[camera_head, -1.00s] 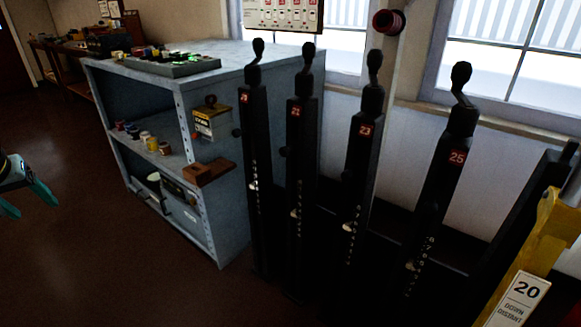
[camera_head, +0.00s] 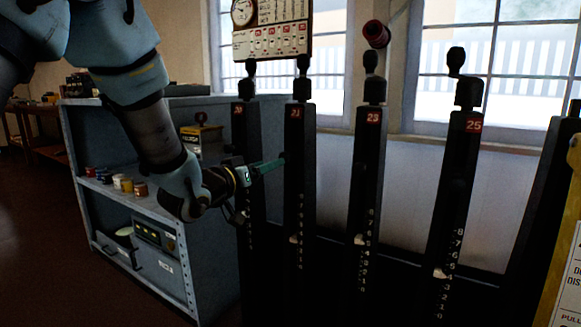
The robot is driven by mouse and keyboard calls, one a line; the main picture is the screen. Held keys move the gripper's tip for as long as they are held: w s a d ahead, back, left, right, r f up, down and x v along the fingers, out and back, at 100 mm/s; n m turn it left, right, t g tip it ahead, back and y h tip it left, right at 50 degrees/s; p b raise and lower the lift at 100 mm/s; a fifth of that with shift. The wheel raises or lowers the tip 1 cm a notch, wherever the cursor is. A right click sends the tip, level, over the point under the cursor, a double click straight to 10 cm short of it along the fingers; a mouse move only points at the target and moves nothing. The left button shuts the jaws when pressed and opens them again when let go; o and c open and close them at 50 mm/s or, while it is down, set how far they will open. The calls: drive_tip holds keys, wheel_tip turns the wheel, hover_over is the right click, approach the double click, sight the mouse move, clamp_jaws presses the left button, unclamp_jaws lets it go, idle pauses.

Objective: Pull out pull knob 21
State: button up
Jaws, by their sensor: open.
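Lever 21 (camera_head: 300,190) is a tall black post with a red 21 plate (camera_head: 296,112) and a black handle on top. In the earlier frame a small dark knob shows on this post's left side, below the plate. That spot is now at my fingertips, and I cannot clearly make out the knob. My gripper (camera_head: 278,163) comes from the left, in front of the leftmost post, with its teal fingers pointing at the left side of lever 21. It is open. I cannot tell whether the fingers are around the knob or touching it.
The leftmost lever post (camera_head: 246,130) stands close behind my gripper. Lever 23 (camera_head: 367,180) and lever 25 (camera_head: 455,190) stand to the right. A grey shelf cabinet (camera_head: 90,180) with jars is behind my arm.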

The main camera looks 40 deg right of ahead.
sight(286, 156)
drive_tip(key=x, duration=1)
drive_tip(key=shift+a, duration=0.1)
drive_tip(key=shift+c, duration=0.3)
clamp_jaws()
idle(0.8)
